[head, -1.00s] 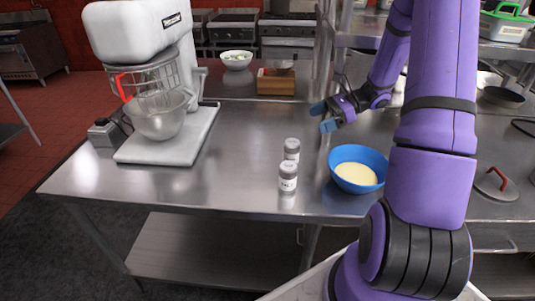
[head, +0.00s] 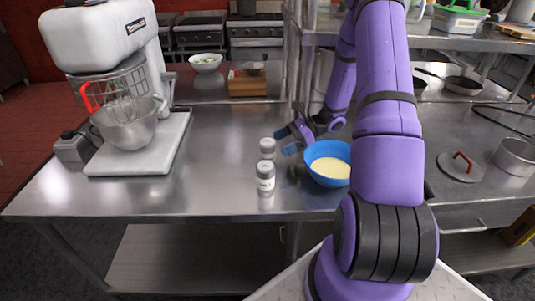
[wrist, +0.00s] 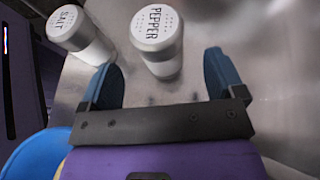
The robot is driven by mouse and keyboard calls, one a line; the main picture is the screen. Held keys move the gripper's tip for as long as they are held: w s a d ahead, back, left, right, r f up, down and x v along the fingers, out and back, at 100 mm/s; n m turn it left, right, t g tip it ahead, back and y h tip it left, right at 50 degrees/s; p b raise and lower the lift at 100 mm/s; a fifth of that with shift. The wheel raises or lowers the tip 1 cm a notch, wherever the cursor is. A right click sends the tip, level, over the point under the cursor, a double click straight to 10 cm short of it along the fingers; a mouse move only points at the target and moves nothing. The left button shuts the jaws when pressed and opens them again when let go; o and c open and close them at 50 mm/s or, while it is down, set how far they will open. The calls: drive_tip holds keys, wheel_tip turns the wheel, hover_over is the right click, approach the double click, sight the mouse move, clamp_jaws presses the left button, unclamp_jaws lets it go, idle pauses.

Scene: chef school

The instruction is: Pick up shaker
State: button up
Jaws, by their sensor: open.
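Two shakers stand upright on the steel counter. The salt shaker (head: 265,178) is the nearer one, with a grey lid and white label; it also shows at the upper left in the wrist view (wrist: 80,33). The pepper shaker (head: 267,149) stands just behind it and shows in the wrist view (wrist: 157,38) with PEPPER on its lid. My gripper (head: 287,142) is open, to the right of the pepper shaker. In the wrist view, its two blue fingers (wrist: 161,82) point toward the pepper shaker, which is ahead of and roughly between their tips. Nothing is held.
A blue bowl (head: 313,168) with pale yellow contents sits right of the shakers, below my gripper. A white stand mixer (head: 150,140) is on the left. A wooden box (head: 247,87) and a white bowl (head: 206,64) are behind.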

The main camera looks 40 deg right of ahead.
sight(269, 148)
drive_tip(key=x, duration=0.5)
drive_tip(key=shift+a+f, duration=0.1)
drive_tip(key=shift+f, duration=0.05)
drive_tip(key=shift+c, duration=0.2)
drive_tip(key=c, duration=1.1)
